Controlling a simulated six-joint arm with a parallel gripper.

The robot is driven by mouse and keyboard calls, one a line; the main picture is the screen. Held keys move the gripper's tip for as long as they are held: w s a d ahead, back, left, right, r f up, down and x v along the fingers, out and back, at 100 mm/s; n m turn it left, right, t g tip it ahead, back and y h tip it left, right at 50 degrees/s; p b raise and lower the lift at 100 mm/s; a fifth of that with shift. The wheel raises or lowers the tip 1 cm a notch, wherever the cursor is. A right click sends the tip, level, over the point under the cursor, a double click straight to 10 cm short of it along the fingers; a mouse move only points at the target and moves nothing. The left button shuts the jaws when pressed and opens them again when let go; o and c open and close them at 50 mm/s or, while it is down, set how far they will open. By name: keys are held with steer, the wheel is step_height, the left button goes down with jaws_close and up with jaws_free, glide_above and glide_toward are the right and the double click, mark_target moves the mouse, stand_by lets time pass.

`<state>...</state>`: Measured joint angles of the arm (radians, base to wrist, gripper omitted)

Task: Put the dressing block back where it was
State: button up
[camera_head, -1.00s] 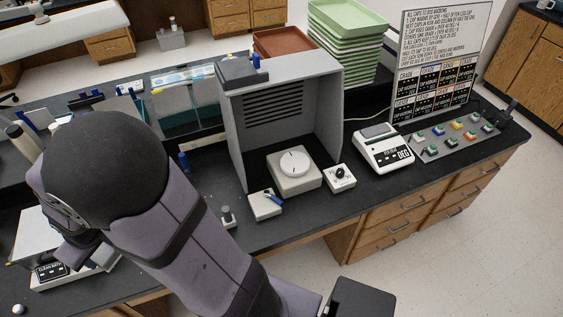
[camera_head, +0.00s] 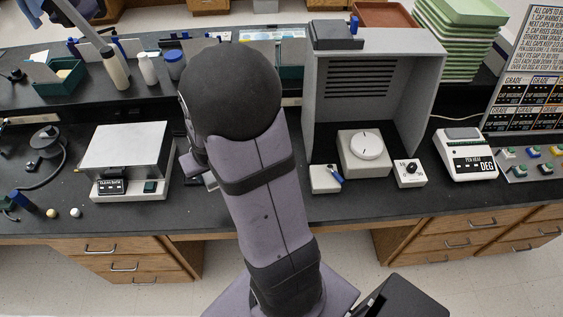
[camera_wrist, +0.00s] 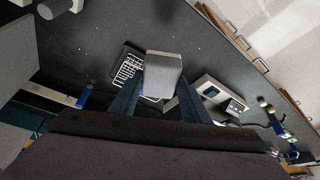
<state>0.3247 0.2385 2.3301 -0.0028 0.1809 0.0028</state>
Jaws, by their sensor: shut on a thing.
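My gripper (camera_wrist: 161,88) shows in the wrist view with its two blue fingers shut on a plain grey block, the dressing block (camera_wrist: 164,66). The block sits between the fingertips and sticks out beyond them, over the black bench top. The block's underside is hidden, and I cannot tell how far it is above the bench.
A black-and-white gridded item (camera_wrist: 127,68) lies beside the block in the wrist view. In the head view the clean bath unit (camera_head: 125,160) stands left of my arm. A grey hood (camera_head: 375,45), a dial box (camera_head: 364,152) and the DEG meter (camera_head: 464,155) stand right.

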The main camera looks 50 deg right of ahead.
steer(key=s+d+f+m+h+b, duration=0.1)
steer(key=d+f+m+b, duration=0.15)
steer(key=d, duration=0.45)
steer(key=s+d+f+m+g+b, duration=0.1)
steer(key=s+d+f+b, duration=0.2)
steer(key=d, duration=0.5)
steer(key=d+f+m+h+b, duration=0.1)
steer(key=d+f+m+b, duration=0.1)
steer(key=d+f, duration=0.35)
steer(key=shift+w+d+r, duration=1.5)
steer(key=shift+d+r, duration=1.85)
steer(key=shift+d, duration=0.15)
steer(key=shift+f+p, duration=0.7)
steer(key=shift+f, duration=4.35)
steer(key=shift+f, duration=0.15)
steer(key=o, duration=1)
